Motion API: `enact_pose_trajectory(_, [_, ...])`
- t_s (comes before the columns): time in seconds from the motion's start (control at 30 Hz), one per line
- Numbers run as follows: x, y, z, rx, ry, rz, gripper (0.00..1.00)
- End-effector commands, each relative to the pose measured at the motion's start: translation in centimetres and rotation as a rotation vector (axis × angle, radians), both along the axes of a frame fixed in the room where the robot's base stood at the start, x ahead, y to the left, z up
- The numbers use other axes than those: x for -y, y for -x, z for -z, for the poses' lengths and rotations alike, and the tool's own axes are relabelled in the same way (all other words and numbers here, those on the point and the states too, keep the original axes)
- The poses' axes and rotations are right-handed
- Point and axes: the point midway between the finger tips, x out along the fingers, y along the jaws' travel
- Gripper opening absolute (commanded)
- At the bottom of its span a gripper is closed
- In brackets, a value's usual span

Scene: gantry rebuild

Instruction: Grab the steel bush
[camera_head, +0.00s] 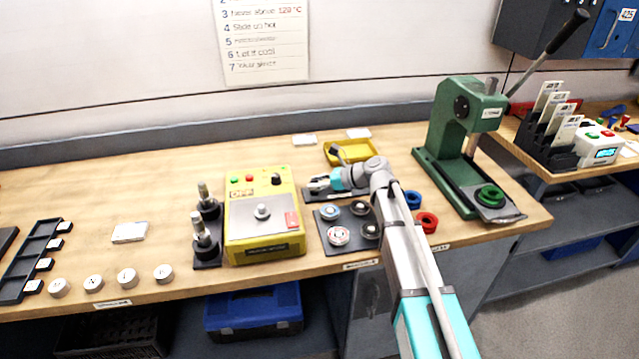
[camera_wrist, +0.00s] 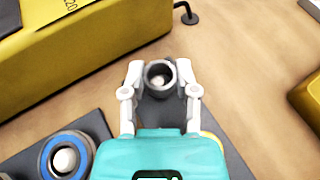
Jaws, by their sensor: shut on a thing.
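The steel bush (camera_wrist: 160,76) is a short dark grey ring. It sits between the two white fingers of my gripper (camera_wrist: 161,88) in the wrist view, and the fingers touch it from both sides. In the head view my gripper (camera_head: 318,184) is low over the bench, right of the yellow heater box (camera_head: 262,222). The bush cannot be made out clearly there. A dark pad lies under the bush in the wrist view; whether the bush still touches it cannot be told.
A dark tray (camera_head: 322,236) with several round parts stands just in front of my gripper. A yellow bin (camera_head: 330,148) is behind it. A green press (camera_head: 455,140) and blue (camera_head: 412,199) and red (camera_head: 427,222) rings are to the right. Two upright posts (camera_head: 204,225) stand left of the heater.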

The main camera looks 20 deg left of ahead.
Motion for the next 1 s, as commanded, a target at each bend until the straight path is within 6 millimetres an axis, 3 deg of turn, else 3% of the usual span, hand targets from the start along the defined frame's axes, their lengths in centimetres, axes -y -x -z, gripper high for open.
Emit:
enact_pose_trajectory(0.3, [0.0, 0.0, -3.0, -0.001, -0.001, -0.002, 0.0])
enact_pose_trajectory(0.83, [-1.3, 5.2, -9.2, -0.001, -0.001, -0.002, 0.0])
enact_pose_trajectory(1.0, [-2.2, 9.0, -10.5, -0.001, -0.001, -0.003, 0.0])
